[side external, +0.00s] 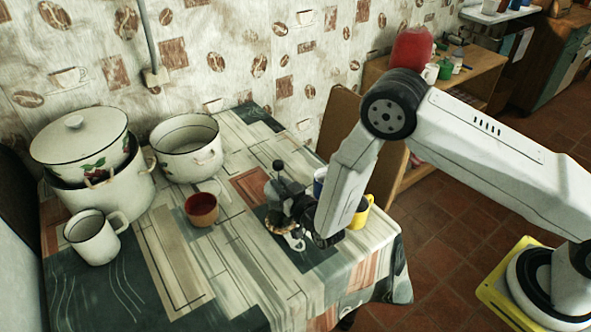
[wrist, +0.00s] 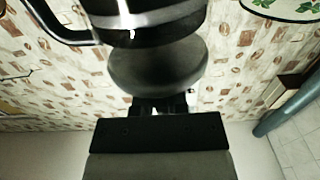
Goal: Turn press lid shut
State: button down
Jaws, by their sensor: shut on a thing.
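The press (side external: 281,190) stands on the table at the right end, partly hidden by my gripper and arm. A dark knob on a short stem shows at its top. In the wrist view the press (wrist: 155,62) fills the upper middle as a dark rounded shape with a shiny metal band above it and a black handle at upper left. My gripper (wrist: 157,104) is shut on the press, its fingertips against the dark rounded part. In the side view my gripper (side external: 300,215) is low beside it. I cannot tell the lid's exact seating or angle.
A yellow mug (side external: 361,212) and a blue-white mug (side external: 320,181) stand close to my arm. A red-brown cup (side external: 201,209), white mug (side external: 93,238), open enamel pot (side external: 187,150) and stacked pots (side external: 82,150) stand to the left. The table's front middle (side external: 235,275) is clear.

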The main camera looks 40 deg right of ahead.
jog(key=c, duration=0.6)
grip_release()
jog(key=shift+c, duration=0.2)
jog(key=s, duration=0.7)
jog(key=shift+s, duration=0.4)
jog(key=shift+r, duration=0.1)
